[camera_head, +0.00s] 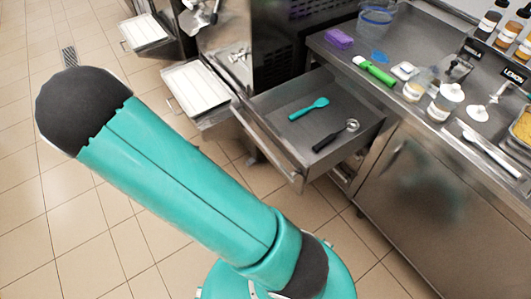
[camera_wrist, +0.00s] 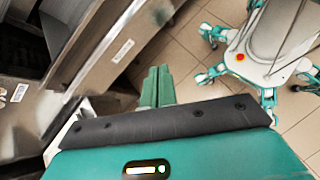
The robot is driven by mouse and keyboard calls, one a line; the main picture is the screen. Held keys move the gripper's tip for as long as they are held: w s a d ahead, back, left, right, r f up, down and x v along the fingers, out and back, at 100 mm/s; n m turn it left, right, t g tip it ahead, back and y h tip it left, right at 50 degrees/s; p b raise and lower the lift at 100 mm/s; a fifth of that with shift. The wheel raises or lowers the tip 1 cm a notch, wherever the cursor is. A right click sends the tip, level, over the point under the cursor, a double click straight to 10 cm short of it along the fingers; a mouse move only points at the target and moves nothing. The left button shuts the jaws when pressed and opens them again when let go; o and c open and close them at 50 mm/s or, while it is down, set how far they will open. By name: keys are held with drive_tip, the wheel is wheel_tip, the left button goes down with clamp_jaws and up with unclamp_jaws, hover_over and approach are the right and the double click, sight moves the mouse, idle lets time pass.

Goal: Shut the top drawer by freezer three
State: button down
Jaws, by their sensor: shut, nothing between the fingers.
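The open top drawer (camera_head: 268,155) juts out from under the steel counter in the head view. A teal spatula (camera_head: 308,109) and a black-handled scoop (camera_head: 336,135) lie inside it. My gripper (camera_wrist: 158,80) shows in the wrist view with its green fingers together, empty. Steel panels (camera_wrist: 105,55) with white labels stand to the left of the fingers there; I cannot tell which of them belongs to the drawer. The fingers seem apart from them. The head view shows my teal arm across the lower left, but not my gripper.
White trays (camera_head: 198,88) stick out from machines left of the drawer. The counter (camera_head: 335,62) holds a purple sponge (camera_head: 339,38), a green-handled tool (camera_head: 375,71) and several bottles. A closed cabinet door (camera_head: 420,190) is below. Tiled floor (camera_head: 40,180) is clear at left.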

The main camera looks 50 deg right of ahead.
drive_tip(key=d+f+n+t+h, duration=0.1)
drive_tip(key=d+f+n+h, duration=0.65)
drive_tip(key=f, duration=0.35)
drive_tip(key=h, duration=0.1)
approach(273, 149)
drive_tip(key=x, duration=0.6)
drive_tip(key=shift+s+d+f, duration=0.1)
drive_tip(key=shift+s+d, duration=0.05)
drive_tip(key=shift+d, duration=0.25)
drive_tip(key=shift+d, duration=0.1)
